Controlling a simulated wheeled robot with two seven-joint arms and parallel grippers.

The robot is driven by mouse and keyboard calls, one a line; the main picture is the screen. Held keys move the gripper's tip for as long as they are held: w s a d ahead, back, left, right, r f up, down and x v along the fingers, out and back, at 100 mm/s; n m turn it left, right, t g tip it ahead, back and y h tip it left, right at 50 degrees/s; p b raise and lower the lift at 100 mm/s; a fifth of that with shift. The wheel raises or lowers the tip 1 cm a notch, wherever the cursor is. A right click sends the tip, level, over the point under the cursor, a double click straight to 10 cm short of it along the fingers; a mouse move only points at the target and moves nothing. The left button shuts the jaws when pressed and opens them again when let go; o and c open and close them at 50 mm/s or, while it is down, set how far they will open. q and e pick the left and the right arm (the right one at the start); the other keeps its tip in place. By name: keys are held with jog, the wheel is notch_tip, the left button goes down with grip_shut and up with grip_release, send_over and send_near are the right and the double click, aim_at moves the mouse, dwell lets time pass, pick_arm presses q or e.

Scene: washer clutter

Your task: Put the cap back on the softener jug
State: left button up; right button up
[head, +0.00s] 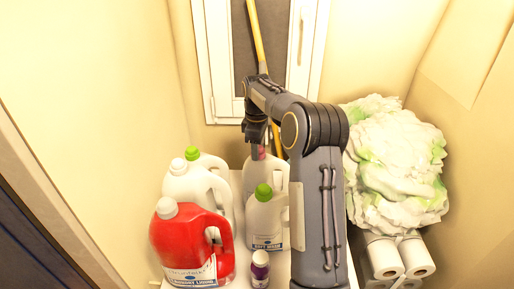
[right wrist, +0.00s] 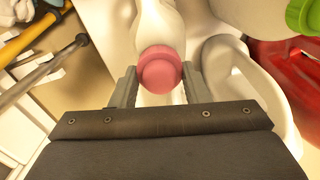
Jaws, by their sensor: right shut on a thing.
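The pink cap (head: 258,153) shows just below my right gripper (head: 257,140) in the head view. In the right wrist view my right gripper (right wrist: 160,84) has its fingers on both sides of the pink cap (right wrist: 160,70) and is shut on it. The cap is over the neck of a pale jug (right wrist: 155,22), which I take for the softener jug; it also shows in the head view (head: 278,172), partly behind a green-capped jug. I cannot tell whether the cap is seated or just above the neck. My left gripper is out of view.
A red jug (head: 185,245), a white-capped jug (head: 182,185) and a green-capped jug (head: 264,218) crowd around. A small purple bottle (head: 260,268) stands in front. Crumpled cloth (head: 395,165) and paper rolls (head: 384,258) are at right. A yellow pole (head: 256,35) leans behind.

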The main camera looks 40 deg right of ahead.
jog(key=m, duration=1)
jog(key=o, duration=1)
jog(key=shift+c, duration=0.8)
jog(key=n, duration=0.5)
jog(key=shift+n, duration=0.4)
jog(key=n, duration=0.8)
jog(key=shift+n, duration=0.4)
